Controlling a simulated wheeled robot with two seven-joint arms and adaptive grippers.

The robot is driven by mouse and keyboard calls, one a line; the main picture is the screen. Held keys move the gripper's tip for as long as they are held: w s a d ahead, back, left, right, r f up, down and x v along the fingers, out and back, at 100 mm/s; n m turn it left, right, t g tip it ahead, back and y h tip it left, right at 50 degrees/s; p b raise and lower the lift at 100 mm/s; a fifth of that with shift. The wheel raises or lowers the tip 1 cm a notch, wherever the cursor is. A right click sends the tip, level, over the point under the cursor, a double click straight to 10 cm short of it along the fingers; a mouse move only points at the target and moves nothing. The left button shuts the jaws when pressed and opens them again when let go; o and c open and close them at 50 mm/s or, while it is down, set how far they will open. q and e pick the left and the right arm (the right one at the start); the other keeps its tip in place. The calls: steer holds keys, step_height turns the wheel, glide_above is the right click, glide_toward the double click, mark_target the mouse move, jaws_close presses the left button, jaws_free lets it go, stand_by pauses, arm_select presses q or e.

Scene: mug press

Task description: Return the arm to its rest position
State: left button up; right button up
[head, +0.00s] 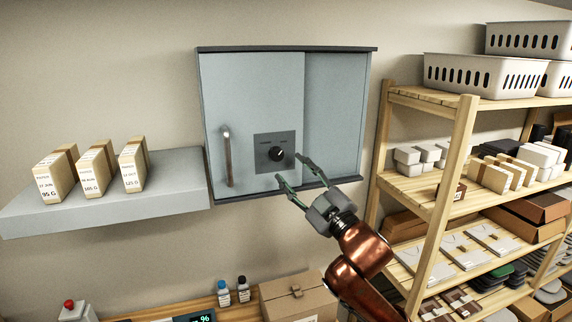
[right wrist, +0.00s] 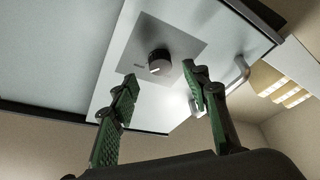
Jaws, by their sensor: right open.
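My right gripper (head: 295,172) is open and empty in front of the lower part of the grey wall cabinet (head: 335,110). The cabinet has a black dial (head: 276,154) on a dark square plate and a vertical handle (head: 228,155) on its left panel. The gripper is just to the right of and below the dial, apart from it. In the right wrist view the two green fingers (right wrist: 160,95) stand wide apart, with the dial (right wrist: 159,62) beyond and between them. My left gripper is not in view.
A wooden shelf rack (head: 455,150) with boxes and baskets stands close on the right. A grey wall shelf (head: 110,200) with three labelled boxes is at left. Below are a cardboard box (head: 298,295) and small bottles (head: 223,293) on a wooden surface. The wall below the wall shelf is clear.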

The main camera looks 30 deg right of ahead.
steer(key=shift+v, duration=1)
